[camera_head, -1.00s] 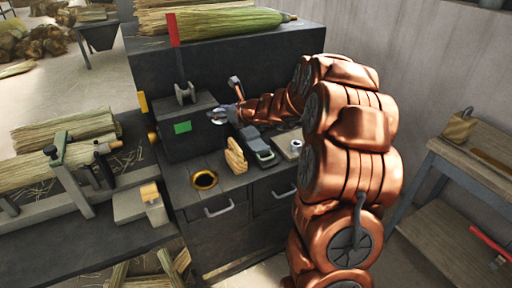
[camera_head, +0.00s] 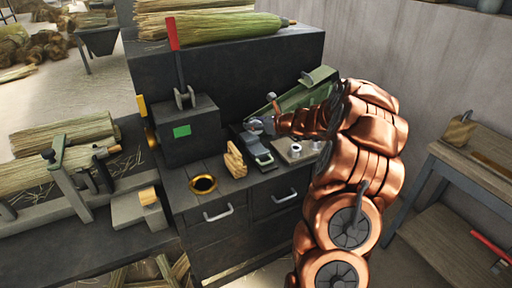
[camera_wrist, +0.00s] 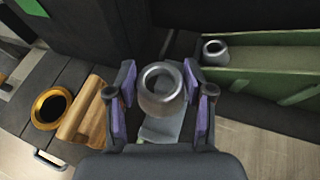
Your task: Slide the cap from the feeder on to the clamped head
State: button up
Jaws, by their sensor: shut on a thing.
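My gripper (camera_head: 262,126) is at the lower left end of the green feeder chute (camera_head: 308,93), above the bench top. In the wrist view, my gripper (camera_wrist: 158,92) has its purple pads closed on both sides of a grey metal cap (camera_wrist: 160,107). The cap's open round top faces the camera. A second grey cap (camera_wrist: 215,49) sits in the green chute (camera_wrist: 270,62) to the right. A straw broom head (camera_head: 62,140) lies at a clamp (camera_head: 62,170) on the left bench, apart from my gripper.
A dark box (camera_head: 188,130) with a green panel and red-handled lever stands left of my gripper. A wooden block (camera_head: 235,160) and a gold-rimmed hole (camera_head: 203,184) are in front. Small metal pieces sit on a plate (camera_head: 290,157) to the right. A wall rises behind.

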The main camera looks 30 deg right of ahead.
aim_at(249, 142)
jog(key=shift+f+p, duration=0.35)
jog(key=shift+f, duration=3.8)
jog(key=shift+f, duration=0.2)
jog(key=o, duration=0.4)
jog(key=shift+c, duration=0.2)
jog(key=o, duration=0.5)
jog(key=shift+c, duration=0.2)
jog(key=shift+d+f+b+v, duration=0.15)
jog(key=shift+b+v, duration=0.15)
jog(key=shift+v, duration=1)
jog(key=shift+d+f+b+v, duration=0.15)
jog(key=shift+b+v, duration=0.2)
jog(key=shift+v, duration=0.9)
jog(key=shift+d+f+b+v, duration=0.15)
jog(key=shift+b+v, duration=0.15)
jog(key=shift+v, duration=1)
jog(key=shift+s, duration=0.1)
